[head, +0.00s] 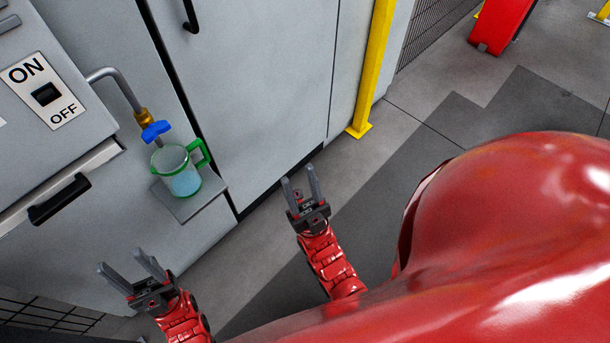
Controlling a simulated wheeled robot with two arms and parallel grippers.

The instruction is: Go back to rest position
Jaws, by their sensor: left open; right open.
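My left gripper (133,268) is open and empty at the lower left, in front of the grey cabinet's lower part. My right gripper (300,185) is open and empty near the middle, above the floor and apart from the cabinet doors. Both red forearms come up from the bottom of the head view. Neither gripper touches anything that I can see.
A clear jug (178,172) with a green handle and bluish liquid stands on a small shelf (194,204) under a blue-handled tap (153,131). An ON/OFF switch (46,94), a drawer handle (60,199) and a yellow post (372,70) are nearby.

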